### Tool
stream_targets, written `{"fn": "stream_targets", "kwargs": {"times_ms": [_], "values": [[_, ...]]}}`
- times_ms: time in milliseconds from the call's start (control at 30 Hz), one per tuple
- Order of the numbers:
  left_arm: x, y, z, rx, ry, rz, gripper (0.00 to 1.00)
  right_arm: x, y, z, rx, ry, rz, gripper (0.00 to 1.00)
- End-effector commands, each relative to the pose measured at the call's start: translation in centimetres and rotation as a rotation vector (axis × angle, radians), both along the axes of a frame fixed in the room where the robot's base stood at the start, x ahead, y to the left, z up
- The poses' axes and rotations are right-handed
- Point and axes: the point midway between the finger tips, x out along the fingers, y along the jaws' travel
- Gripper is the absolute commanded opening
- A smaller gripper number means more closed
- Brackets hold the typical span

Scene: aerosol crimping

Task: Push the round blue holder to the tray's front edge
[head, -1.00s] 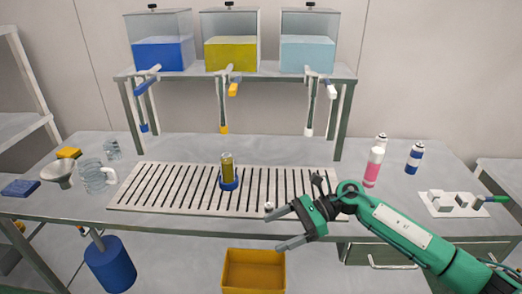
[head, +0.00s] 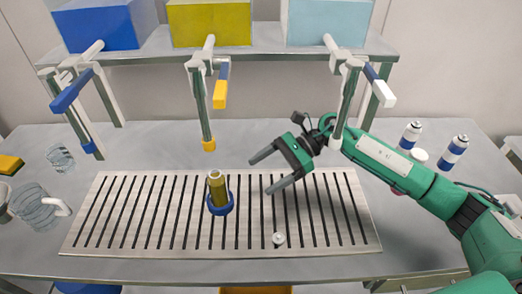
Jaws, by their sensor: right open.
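The round blue holder (head: 221,209) stands on the slatted metal tray (head: 90,246), a little left of its middle and away from the front edge. An upright olive-yellow container (head: 217,187) with a pale top sits in the holder. My right gripper (head: 260,175) is open and empty, to the right of the holder and slightly farther back. Its fingers point left, apart from the holder and container. My left gripper is not in view.
A small pale round piece (head: 279,239) lies near the tray's front edge. The yellow tap (head: 209,140) hangs behind the holder. A glass mug (head: 38,207) stands left of the tray; blue-and-white bottles (head: 453,152) stand right. The slats in front of the holder are clear.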

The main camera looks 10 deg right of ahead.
Motion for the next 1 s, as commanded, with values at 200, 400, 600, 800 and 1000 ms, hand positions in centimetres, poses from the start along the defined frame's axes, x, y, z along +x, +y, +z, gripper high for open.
{"fn": "stream_targets", "kwargs": {"times_ms": [200,400,600,800,1000], "values": [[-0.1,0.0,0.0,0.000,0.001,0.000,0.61,0.0,0.0,0.0,0.000,0.001,0.000,0.83],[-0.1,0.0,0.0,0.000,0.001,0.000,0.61,0.0,0.0,0.0,0.000,0.001,0.000,0.83],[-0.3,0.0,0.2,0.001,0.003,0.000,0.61,-0.2,0.8,-0.2,0.001,0.003,0.001,0.83],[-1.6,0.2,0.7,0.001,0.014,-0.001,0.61,-0.8,3.8,-1.2,0.002,0.004,0.002,0.83],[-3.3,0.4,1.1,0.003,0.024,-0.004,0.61,-1.5,7.4,-2.7,0.003,0.002,0.001,0.83]]}}
